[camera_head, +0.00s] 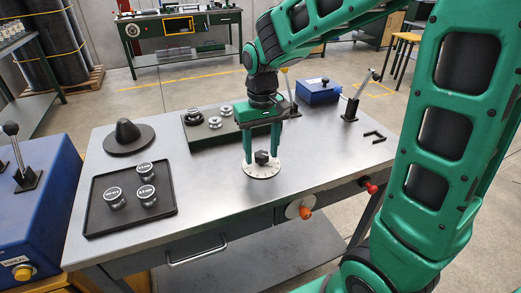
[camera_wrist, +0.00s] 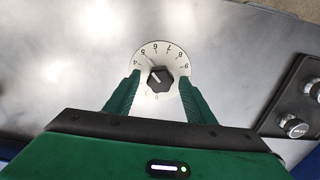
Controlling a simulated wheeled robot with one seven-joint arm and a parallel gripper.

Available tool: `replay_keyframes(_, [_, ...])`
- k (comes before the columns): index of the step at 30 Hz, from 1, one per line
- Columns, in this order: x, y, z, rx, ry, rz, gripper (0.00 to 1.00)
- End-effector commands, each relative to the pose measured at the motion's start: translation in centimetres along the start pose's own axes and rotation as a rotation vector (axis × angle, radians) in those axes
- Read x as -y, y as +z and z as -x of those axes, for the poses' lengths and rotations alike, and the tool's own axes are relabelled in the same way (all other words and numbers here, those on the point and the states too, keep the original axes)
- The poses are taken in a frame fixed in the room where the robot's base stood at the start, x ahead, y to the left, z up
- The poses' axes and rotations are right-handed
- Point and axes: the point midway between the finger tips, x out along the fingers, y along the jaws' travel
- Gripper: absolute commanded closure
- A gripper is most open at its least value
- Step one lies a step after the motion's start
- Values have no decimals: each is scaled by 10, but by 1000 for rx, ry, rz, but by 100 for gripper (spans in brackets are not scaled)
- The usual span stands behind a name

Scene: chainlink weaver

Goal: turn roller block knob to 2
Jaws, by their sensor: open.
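The roller block knob (camera_wrist: 160,79) is a dark, many-sided knob at the centre of a white round dial (camera_wrist: 149,50) with numbers around its rim. A pale mark on the knob points up-left in the wrist view, roughly toward the 4 and 5; the exact reading is unclear. The 2 is not readable, as the dial's lower part is partly hidden by my gripper. The knob (camera_head: 262,157) also shows in the head view on the steel table. My gripper (camera_head: 262,151) is open above the dial, its fingers on either side of the knob, with gaps visible in the wrist view (camera_wrist: 160,82).
A black tray (camera_head: 92,222) with several silver weights lies left on the table (camera_head: 215,205). A dark cone (camera_head: 127,137), a rack of rollers (camera_head: 200,140), a blue box (camera_head: 318,91) and a lever (camera_head: 356,100) stand farther back. Black hex keys (camera_head: 374,136) lie at right.

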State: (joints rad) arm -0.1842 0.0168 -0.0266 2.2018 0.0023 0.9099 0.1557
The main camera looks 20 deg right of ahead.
Motion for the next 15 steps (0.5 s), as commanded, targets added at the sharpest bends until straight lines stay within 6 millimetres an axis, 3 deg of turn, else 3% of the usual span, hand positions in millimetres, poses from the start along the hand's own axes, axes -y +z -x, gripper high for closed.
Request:
replay_keyframes(2, [0,0,0,0,0,0,53])
replay_keyframes(7, [0,0,0,0,0,0,92])
replay_keyframes(15, [-1,0,0,1,1,15,92])
